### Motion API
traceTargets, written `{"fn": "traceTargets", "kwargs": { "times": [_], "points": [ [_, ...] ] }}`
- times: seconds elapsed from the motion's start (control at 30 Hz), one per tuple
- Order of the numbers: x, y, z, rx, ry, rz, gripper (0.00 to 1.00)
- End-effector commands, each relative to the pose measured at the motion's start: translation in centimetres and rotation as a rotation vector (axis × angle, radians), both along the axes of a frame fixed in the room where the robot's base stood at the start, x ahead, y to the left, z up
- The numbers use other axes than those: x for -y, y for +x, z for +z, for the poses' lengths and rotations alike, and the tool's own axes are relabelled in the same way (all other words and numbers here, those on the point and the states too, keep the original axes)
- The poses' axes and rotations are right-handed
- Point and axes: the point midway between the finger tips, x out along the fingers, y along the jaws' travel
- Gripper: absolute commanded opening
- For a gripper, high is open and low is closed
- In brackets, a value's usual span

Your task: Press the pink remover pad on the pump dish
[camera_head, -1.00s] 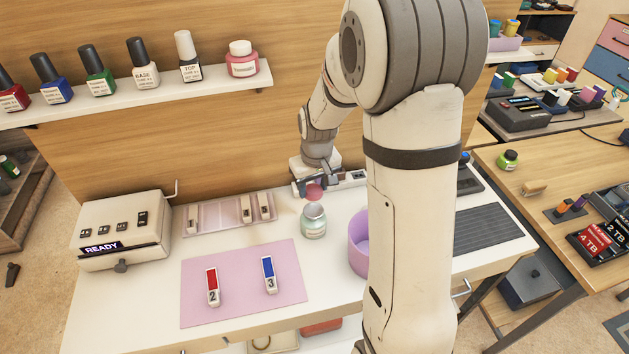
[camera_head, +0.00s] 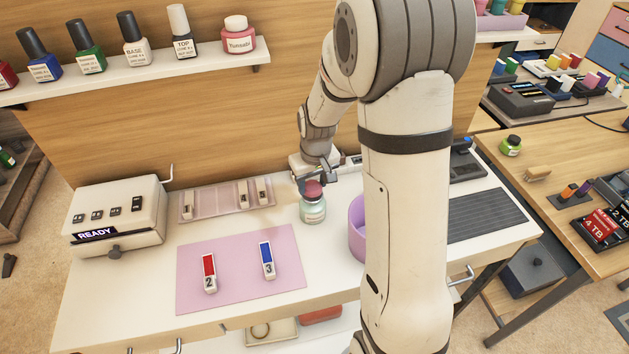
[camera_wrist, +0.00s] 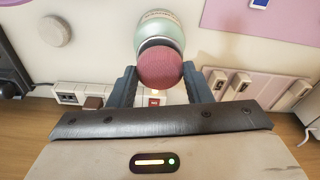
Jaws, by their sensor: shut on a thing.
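The pink remover pad (camera_head: 313,189) is a round pink disc; it also shows in the wrist view (camera_wrist: 160,68). My gripper (camera_wrist: 160,88) is shut on it, one dark finger on each side. The pump dish (camera_head: 313,210) is a pale green jar standing upright on the white table. In the wrist view the jar (camera_wrist: 160,32) shows beyond the pad. In the head view the pad is at the jar's top and overlaps it; whether it touches the dish cannot be told. The pad hides the dish opening.
A pink mat (camera_head: 235,285) holds sticks with red and blue faces. A purple bowl (camera_head: 357,230) stands just right of the jar, partly behind my arm. A clear tray (camera_head: 205,204) and a box reading READY (camera_head: 118,218) are to the left. A bottle shelf (camera_head: 150,82) hangs above.

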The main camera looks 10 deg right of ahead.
Motion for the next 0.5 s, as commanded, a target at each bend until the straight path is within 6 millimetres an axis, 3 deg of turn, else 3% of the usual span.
{"fn": "traceTargets", "kwargs": {
  "times": [0.5],
  "points": [
    [0.06,0.00,-0.33,0.000,0.000,-0.001,0.27]
  ]
}}
